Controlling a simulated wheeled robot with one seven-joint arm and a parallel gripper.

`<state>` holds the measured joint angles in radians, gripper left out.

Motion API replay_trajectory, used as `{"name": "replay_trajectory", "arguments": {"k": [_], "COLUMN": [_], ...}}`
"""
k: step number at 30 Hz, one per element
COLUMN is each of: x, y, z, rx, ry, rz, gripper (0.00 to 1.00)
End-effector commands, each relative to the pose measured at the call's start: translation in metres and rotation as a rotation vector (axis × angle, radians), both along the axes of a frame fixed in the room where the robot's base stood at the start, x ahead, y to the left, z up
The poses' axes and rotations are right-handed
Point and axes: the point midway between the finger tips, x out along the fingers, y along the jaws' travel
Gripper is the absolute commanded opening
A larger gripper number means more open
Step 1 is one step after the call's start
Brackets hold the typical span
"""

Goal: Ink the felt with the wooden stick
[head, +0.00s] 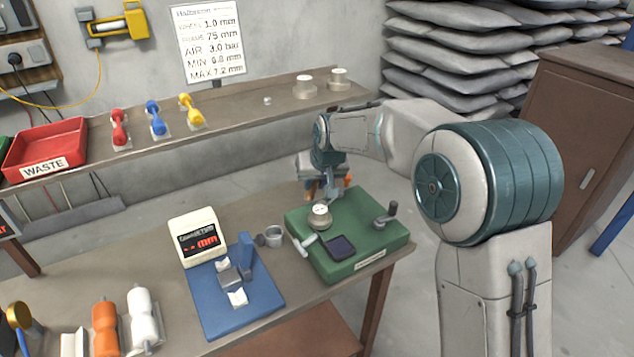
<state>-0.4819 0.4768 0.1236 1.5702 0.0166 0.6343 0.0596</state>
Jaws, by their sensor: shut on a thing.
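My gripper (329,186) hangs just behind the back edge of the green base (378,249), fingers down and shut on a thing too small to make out. No wooden stick can be told apart in this view; my gripper may hide it. A dark square pad (341,247) lies at the front of the green base, and I cannot tell whether it is the felt. A round metal piece with a pale top (319,217) stands behind the pad, apart from it.
A crank handle (386,214) rises at the base's right, and a pale rod (306,245) lies at its left. A blue gauge stand (237,300) with a display stands left. Orange (105,327) and white (144,315) spools are at the front left. A shelf (236,118) runs behind.

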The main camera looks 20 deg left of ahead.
Motion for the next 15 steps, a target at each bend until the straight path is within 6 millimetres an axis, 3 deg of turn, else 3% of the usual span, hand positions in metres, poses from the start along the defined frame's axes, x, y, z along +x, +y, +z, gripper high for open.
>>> {"name": "replay_trajectory", "arguments": {"k": [15], "x": [0.001], "y": [-0.001], "z": [0.049], "rx": [0.002], "ry": [-0.002], "rz": [-0.002], "gripper": [0.00]}}
